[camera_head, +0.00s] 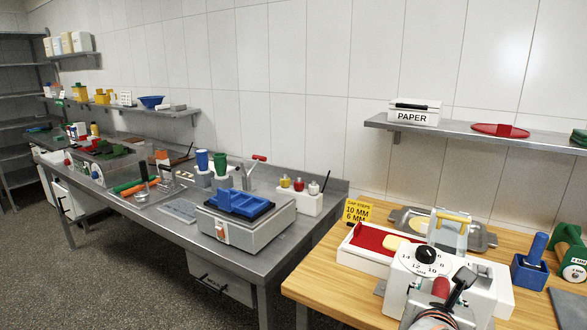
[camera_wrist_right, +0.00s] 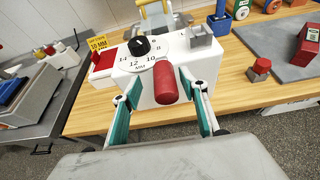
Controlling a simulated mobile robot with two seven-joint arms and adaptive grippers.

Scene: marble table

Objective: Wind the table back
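A white machine (camera_head: 408,285) with a round numbered dial (camera_head: 426,258) and black knob stands on the wooden table. A red-lined white tray (camera_head: 372,240) with a pale yellow block (camera_head: 395,244) adjoins it. A clear guard (camera_head: 446,236) with a yellow handle is behind the dial. In the right wrist view, a red handle (camera_wrist_right: 166,82) sticks out of the machine's front. My right gripper (camera_head: 444,296) is at that handle. Its teal-padded fingers (camera_wrist_right: 157,88) are spread on either side, with visible gaps. My left gripper is not in view.
A yellow "GAP STEPS" sign (camera_head: 357,212) and a metal tray (camera_head: 480,238) are behind the machine. A blue-handled block (camera_head: 530,265) and green tool (camera_head: 570,250) stand right. A steel bench (camera_head: 180,238) is left.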

